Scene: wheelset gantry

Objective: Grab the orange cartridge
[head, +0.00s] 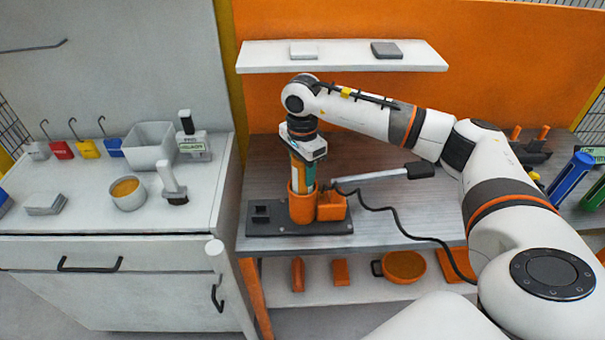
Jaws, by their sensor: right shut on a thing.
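My right gripper (303,160) points down over the dark grey base (275,229) on the wooden bench. It is shut on the orange cartridge (297,174), a slim upright piece with a teal side showing just below the gripper. The cartridge's lower end is hidden in the round orange holder (301,206) that stands on the base. The gripper's fingers are small and partly hidden by its own body. My left gripper is not in view.
A small orange box (331,207) adjoins the holder. A grey-and-white handled tool (385,174) and a black cable (395,215) lie to the right. A white shelf (345,58) hangs behind. Blue and green pieces (570,180) stand far right. The left counter holds a grey bin (149,146).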

